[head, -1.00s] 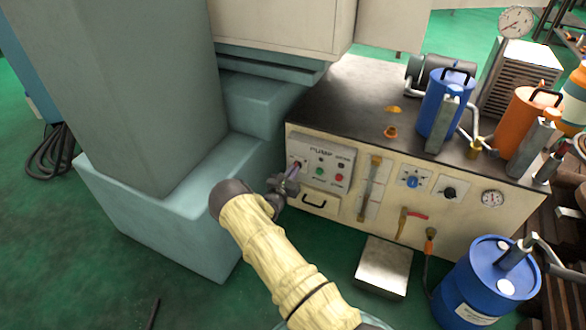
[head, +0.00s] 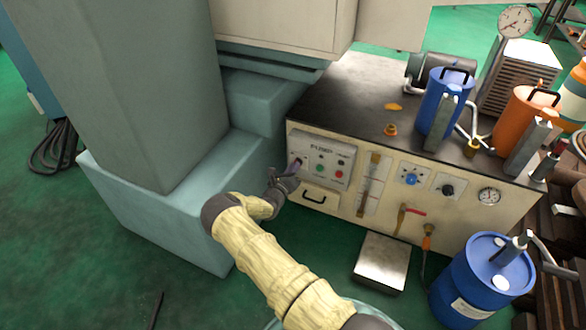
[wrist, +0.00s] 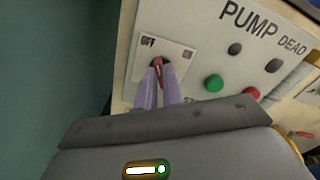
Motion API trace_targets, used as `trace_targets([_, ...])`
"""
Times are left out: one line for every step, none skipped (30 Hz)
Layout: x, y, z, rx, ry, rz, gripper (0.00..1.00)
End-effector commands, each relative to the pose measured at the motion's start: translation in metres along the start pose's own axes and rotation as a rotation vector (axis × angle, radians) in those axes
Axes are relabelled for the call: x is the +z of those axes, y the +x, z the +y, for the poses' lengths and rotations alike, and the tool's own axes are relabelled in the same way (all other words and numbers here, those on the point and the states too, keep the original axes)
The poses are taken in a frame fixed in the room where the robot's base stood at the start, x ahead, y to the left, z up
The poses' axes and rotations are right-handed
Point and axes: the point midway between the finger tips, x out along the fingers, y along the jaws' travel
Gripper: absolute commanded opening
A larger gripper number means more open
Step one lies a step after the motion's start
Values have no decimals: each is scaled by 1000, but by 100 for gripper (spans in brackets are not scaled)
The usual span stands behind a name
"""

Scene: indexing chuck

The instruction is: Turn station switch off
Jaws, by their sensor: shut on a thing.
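The station switch (wrist: 158,70) is a small red lever on a pale plate (wrist: 178,55) marked OFF at its upper left. It sits at the left end of the pump control panel (head: 322,160). In the wrist view the two purple fingers of my gripper (wrist: 159,76) are shut on the red lever, one on each side. The fingers hide part of it, and the other end of the marking cannot be read. In the head view my gripper (head: 296,166) reaches the panel's left end and covers the switch.
A green button (wrist: 214,83) and a red button (head: 339,174) lie right of the switch. A drawer handle (head: 314,199) is below. A blue-grey machine base (head: 165,205) stands close on the left. A blue drum (head: 470,285) is at front right.

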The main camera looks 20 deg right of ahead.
Motion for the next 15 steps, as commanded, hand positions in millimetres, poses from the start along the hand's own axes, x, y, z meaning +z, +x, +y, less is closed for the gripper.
trace_targets([-5,-2,2,4,-5,10,0])
trace_targets([-5,-2,2,4,-4,10,0])
trace_targets([-5,-2,2,4,-4,10,0])
trace_targets([-5,-2,2,4,-4,10,0])
trace_targets([-5,-2,2,4,-4,10,10])
trace_targets([-5,-2,2,5,-4,10,18])
trace_targets([-5,-2,2,4,-4,9,24])
trace_targets([-4,-2,2,4,-3,8,30])
trace_targets([-4,-2,1,3,-3,7,30])
trace_targets([-4,-2,1,3,-2,6,30])
trace_targets([-3,-1,1,3,-2,6,30])
trace_targets([-3,-1,1,3,-2,5,30])
trace_targets([-3,-1,1,2,-2,5,30])
trace_targets([-2,-1,1,2,-1,4,30])
trace_targets([-2,-1,1,2,-1,4,30])
